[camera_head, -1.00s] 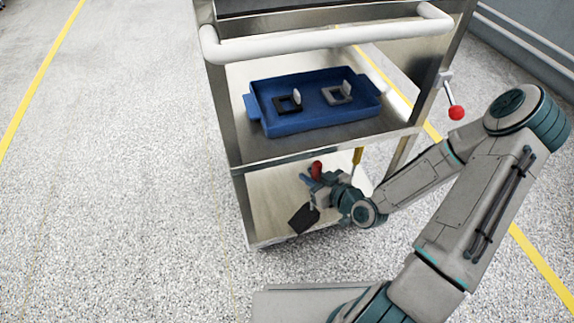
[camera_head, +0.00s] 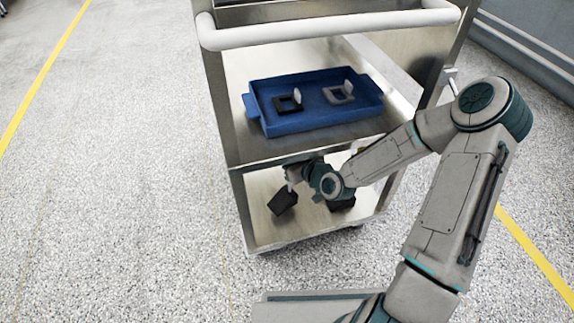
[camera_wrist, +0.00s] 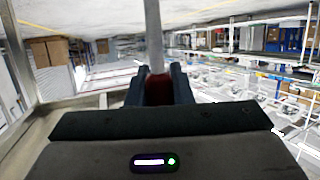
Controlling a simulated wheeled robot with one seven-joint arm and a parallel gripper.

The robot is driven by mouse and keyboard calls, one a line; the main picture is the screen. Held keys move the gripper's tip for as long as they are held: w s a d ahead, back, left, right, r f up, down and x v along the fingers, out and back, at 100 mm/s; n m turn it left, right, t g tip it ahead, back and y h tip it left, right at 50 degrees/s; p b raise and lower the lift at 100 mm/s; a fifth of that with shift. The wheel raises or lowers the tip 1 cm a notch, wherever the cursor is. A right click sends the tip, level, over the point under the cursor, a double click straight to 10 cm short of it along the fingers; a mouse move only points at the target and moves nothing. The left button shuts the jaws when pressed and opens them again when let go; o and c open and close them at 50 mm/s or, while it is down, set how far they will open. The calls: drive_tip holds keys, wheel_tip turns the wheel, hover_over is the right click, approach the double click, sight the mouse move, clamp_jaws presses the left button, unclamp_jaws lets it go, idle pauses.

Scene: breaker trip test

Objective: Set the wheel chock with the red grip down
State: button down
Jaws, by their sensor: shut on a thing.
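My gripper (camera_head: 292,178) is at the cart's lower shelf (camera_head: 262,230), under the upper shelf. In the wrist view its fingers (camera_wrist: 160,90) are shut on the red grip (camera_wrist: 159,88), with a pale rod beyond it. In the head view a dark chock body (camera_head: 283,202) hangs tilted just below the fingers. Whether it touches the shelf I cannot tell. The red grip is hidden there by my gripper and the upper shelf.
Another dark block (camera_head: 342,204) is on the lower shelf, right of my gripper and partly covered by my arm. A blue tray (camera_head: 318,119) with two small parts sits on the upper shelf. The cart's white handle bar (camera_head: 330,28) is above. Open floor lies left.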

drive_tip(key=shift+f+b, duration=0.9)
drive_tip(key=shift+f, duration=0.85)
drive_tip(key=c, duration=1.3)
unclamp_jaws()
drive_tip(key=shift+s, duration=0.1)
drive_tip(key=shift+p+v, duration=2.15)
drive_tip(key=shift+v, duration=3.95)
